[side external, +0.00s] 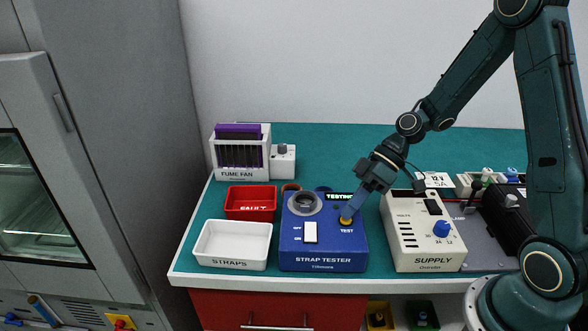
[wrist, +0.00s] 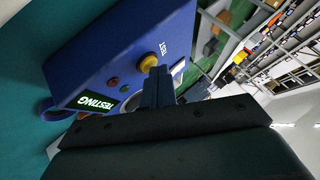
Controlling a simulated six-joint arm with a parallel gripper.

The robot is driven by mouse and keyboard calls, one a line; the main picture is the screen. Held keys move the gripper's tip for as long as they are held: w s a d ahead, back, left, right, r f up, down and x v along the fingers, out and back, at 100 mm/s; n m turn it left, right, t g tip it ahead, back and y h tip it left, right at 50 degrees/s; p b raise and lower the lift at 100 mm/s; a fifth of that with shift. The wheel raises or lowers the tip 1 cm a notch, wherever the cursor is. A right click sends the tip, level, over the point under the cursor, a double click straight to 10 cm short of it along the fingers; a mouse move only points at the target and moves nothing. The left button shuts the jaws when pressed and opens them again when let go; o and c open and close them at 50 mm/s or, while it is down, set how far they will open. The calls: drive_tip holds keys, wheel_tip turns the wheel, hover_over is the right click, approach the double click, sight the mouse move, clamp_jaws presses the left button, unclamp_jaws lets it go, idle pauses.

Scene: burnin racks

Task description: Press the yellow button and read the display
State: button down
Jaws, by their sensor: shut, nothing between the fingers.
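The blue strap tester (side external: 325,250) stands near the front edge of the bench. Its yellow button (side external: 346,221), labelled TEST, is at the right of its top; the button also shows in the wrist view (wrist: 149,62). My gripper (side external: 347,213) is shut and empty, with its fingertips at the yellow button. The tips appear to touch it, but I cannot tell how far it is pushed in. The display (side external: 339,196) is lit green and partly hidden by my gripper in the side view. In the wrist view the display (wrist: 97,103) reads TESTING, turned upside down.
A beige supply box (side external: 425,250) stands close to the right of the tester. A white STRAPS tray (side external: 232,262) and a red FAULT tray (side external: 251,191) lie to the left. The fume fan (side external: 238,174) is behind them. The teal bench behind the tester is mostly clear.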

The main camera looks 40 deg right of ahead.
sight(350, 220)
drive_tip(key=shift+r, duration=0.85)
drive_tip(key=shift+r, duration=0.15)
wheel_tip(350, 220, up, 5)
drive_tip(key=shift+f, duration=0.15)
idle(0.5)
idle(0.6)
